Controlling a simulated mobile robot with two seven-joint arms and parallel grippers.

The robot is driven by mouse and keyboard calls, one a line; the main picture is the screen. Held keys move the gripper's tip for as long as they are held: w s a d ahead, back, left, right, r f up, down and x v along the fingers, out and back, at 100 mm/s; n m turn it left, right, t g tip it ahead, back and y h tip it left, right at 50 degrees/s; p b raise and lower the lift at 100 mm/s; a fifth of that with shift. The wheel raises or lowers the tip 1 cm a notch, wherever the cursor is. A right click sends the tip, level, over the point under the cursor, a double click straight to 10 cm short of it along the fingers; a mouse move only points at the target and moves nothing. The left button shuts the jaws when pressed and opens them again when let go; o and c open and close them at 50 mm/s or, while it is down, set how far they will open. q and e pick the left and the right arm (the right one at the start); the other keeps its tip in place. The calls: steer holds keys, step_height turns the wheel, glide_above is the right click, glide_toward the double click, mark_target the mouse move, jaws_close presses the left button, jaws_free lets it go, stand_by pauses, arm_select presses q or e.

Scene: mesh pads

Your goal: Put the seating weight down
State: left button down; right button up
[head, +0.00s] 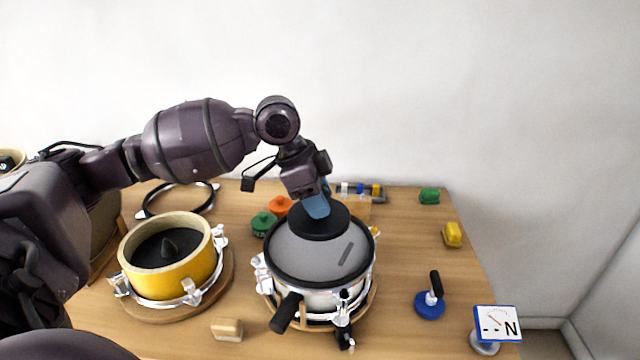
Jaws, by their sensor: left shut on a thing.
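My left gripper (317,205) comes down from above with blue fingertips shut on the seating weight, a black disc (325,226). The disc is over the far part of the grey mesh pad (305,255), inside its black rim. I cannot tell whether it touches the mesh; its grip point is hidden by the fingers. The mesh pad sits on a silver-clamped drum (320,300) on a round wooden base. A yellow drum (180,275) at left holds a black disc (150,250) with a pointed knob. My right gripper is out of view.
A black-handled tool (285,312) lies against the drum's front rim. A blue-based handle tool (430,304) and a gauge marked N (496,324) stand at right. Green (263,223) and orange (279,206) knobbed pieces sit behind. The table right of the drum is mostly clear.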

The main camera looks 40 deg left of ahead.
mark_target(318, 224)
arm_select(q)
steer(key=shift+f+b, duration=0.5)
steer(key=shift+f, duration=2.3)
steer(key=c, duration=0.8)
jaws_free()
steer(key=shift+s+f, duration=0.1)
steer(key=shift+f, duration=0.15)
steer(key=shift+o, duration=0.9)
